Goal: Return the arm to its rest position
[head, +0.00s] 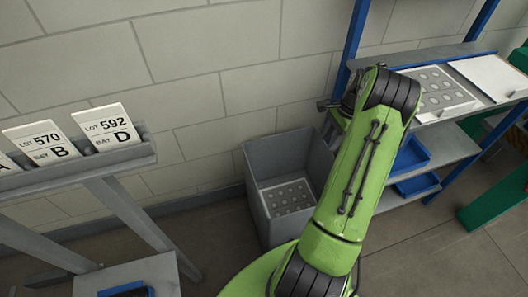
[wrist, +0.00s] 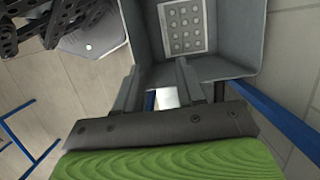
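My green arm (head: 345,190) reaches up from the bottom of the head view and bends over near the blue-framed shelf. My gripper (wrist: 160,92) shows in the wrist view with its two grey fingers apart and no bottle between them. A small white patch and a blue strip show through the gap. In the head view the gripper end is mostly hidden behind the arm's green and black elbow. The grey bin (wrist: 232,68) lies beyond the fingers in the wrist view. No amber bottle is in view.
The grey bin (head: 258,200) stands on the floor against the wall, with a dotted sheet (head: 288,197) inside. At right, a grey shelf in a blue frame (head: 352,35) holds a dotted white tray (head: 437,88) and blue trays (head: 418,184). Bay signs (head: 107,127) stand on a left rack.

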